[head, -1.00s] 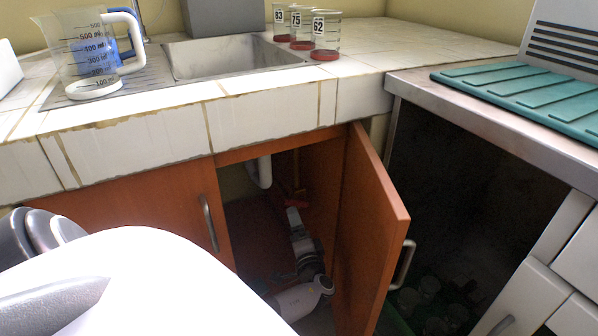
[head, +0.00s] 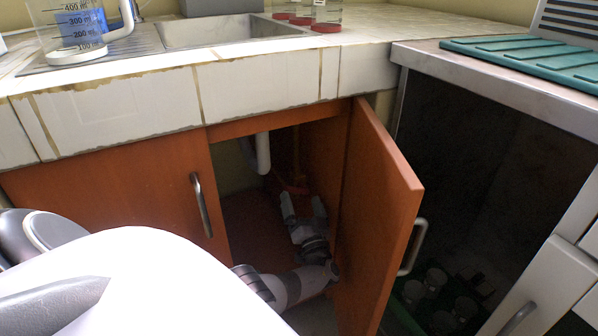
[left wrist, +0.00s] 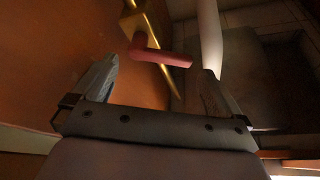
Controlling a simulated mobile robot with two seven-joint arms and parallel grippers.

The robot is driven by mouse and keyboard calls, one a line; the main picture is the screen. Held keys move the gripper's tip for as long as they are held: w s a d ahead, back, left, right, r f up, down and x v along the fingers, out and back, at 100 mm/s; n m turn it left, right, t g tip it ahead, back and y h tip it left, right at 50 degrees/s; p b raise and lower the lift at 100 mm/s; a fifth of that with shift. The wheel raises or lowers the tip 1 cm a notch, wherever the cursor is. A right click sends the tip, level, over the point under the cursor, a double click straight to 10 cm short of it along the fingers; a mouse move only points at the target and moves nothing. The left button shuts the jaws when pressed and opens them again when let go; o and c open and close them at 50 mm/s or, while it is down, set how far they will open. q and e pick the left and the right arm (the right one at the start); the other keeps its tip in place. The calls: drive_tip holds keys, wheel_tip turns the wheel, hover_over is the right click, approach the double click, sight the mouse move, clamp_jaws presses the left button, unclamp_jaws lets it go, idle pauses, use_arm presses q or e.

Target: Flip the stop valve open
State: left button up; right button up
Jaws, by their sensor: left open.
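The stop valve has a red lever handle (left wrist: 160,56) on a brass pipe (left wrist: 134,25) in the left wrist view. The handle points sideways, across the pipe. In the head view the valve's red part (head: 297,187) shows small and dim inside the open cabinet. My left gripper (head: 303,200) is inside the cabinet, just below the valve, with its fingers apart. In the left wrist view my left gripper (left wrist: 157,72) is open and empty. The handle lies ahead of and between its fingertips; contact cannot be told. My right gripper is not in view.
An orange cabinet door (head: 378,215) stands open to the right of my left arm. A closed door (head: 120,200) is on the left. A white drain pipe (head: 262,152) hangs left of the gripper. The tiled counter (head: 265,85) is above.

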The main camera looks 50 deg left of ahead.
sight(298, 191)
use_arm(q)
drive_tip(key=shift+x, duration=1.8)
drive_tip(key=shift+c, duration=0.3)
drive_tip(key=c, duration=1.2)
